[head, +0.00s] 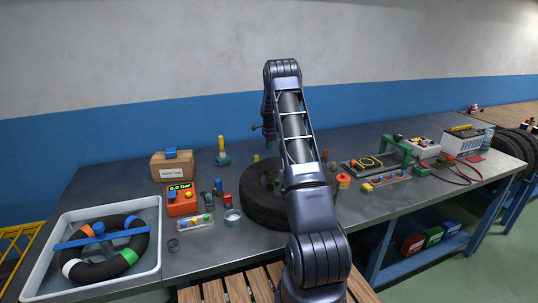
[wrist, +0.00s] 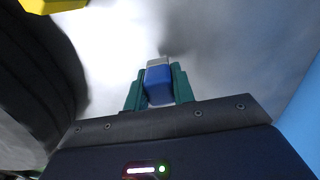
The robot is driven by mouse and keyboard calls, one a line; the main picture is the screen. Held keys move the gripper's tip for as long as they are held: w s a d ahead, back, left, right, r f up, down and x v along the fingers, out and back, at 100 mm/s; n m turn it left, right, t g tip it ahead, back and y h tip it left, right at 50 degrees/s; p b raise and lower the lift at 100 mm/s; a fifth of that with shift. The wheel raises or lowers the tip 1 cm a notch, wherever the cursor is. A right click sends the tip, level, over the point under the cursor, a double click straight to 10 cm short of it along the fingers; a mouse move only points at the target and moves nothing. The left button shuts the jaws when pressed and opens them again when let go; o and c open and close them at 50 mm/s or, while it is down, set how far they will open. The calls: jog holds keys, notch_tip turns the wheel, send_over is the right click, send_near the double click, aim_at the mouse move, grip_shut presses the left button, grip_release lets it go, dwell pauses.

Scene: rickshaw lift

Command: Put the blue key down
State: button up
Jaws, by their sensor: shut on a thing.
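The blue key (wrist: 159,86) shows in the wrist view as a blue block with a pale grey end. My gripper (wrist: 158,92) is shut on it, with a green finger on each side. Blurred grey metal lies beyond the key; I cannot tell whether the key touches it. In the head view my arm reaches over the workbench (head: 350,135), and its far end hangs behind the black tyre (head: 250,208). The key cannot be made out there.
A cardboard box (head: 172,165), an orange gauge box (head: 181,200) and a teal stand with a yellow top (head: 222,157) stand left of my arm. A white basin (head: 157,235) holds a tube. Bare bench lies behind the tyre.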

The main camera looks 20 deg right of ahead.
aim_at(269, 158)
jog(key=shift+f, duration=2.05)
jog(key=shift+f, duration=0.15)
jog(key=o, duration=1)
